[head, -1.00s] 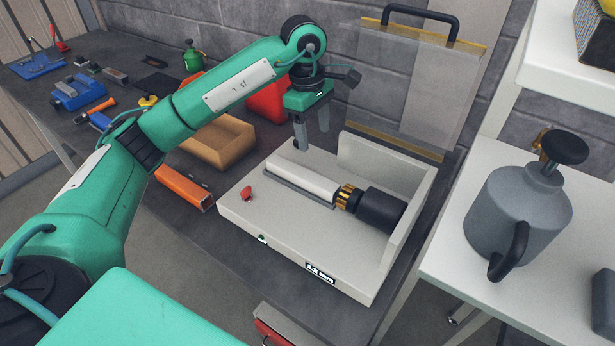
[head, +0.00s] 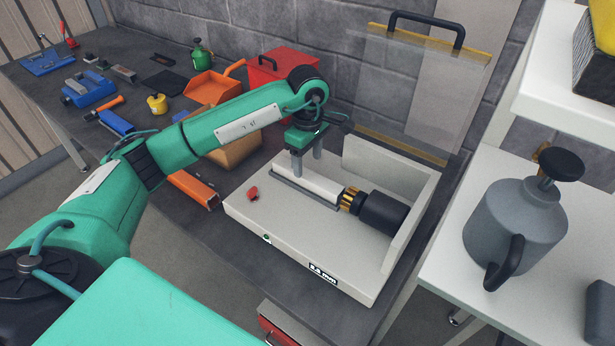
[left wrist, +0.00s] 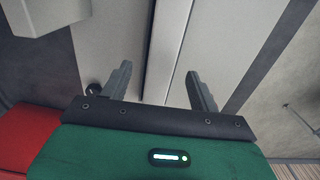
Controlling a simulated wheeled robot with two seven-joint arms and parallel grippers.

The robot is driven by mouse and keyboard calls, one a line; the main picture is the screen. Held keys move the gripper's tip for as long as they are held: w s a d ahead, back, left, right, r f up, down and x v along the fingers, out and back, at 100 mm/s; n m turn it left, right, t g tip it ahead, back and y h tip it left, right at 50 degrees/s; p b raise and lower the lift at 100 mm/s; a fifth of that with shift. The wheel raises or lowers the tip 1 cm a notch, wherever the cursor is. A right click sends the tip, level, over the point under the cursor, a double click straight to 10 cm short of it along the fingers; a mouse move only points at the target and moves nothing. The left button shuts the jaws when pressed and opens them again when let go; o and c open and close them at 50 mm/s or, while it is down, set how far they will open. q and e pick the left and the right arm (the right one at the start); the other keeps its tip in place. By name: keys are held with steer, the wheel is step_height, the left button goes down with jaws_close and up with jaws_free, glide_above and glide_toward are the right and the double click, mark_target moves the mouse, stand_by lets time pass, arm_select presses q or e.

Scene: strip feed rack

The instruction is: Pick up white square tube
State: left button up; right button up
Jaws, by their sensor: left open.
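The white square tube (head: 316,185) lies in a slot on top of the light grey machine (head: 262,222), its right end at a black cylinder with brass-coloured jaws (head: 352,201). My left gripper (head: 307,162) points down over the tube's left end, one finger on the near side and one towards the far side. It is open. In the left wrist view the two fingers (left wrist: 161,88) stand apart with the pale tube (left wrist: 165,45) running between them; I cannot tell how low the tips are. My right gripper is not in view.
A clear guard with a black handle (head: 428,26) stands raised behind the machine. Orange channel (head: 194,189), a cardboard-coloured box (head: 240,150) and a red toolbox (head: 283,72) lie left and behind. A grey can (head: 515,228) stands on the white shelf at right.

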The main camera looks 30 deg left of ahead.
mark_target(307, 174)
arm_select(q)
steer(key=shift+s+f+p, duration=0.15)
steer(key=shift+f+p, duration=0.35)
steer(key=shift+f, duration=1.4)
steer(key=shift+c, duration=0.4)
jaws_close()
steer(key=shift+r, duration=0.1)
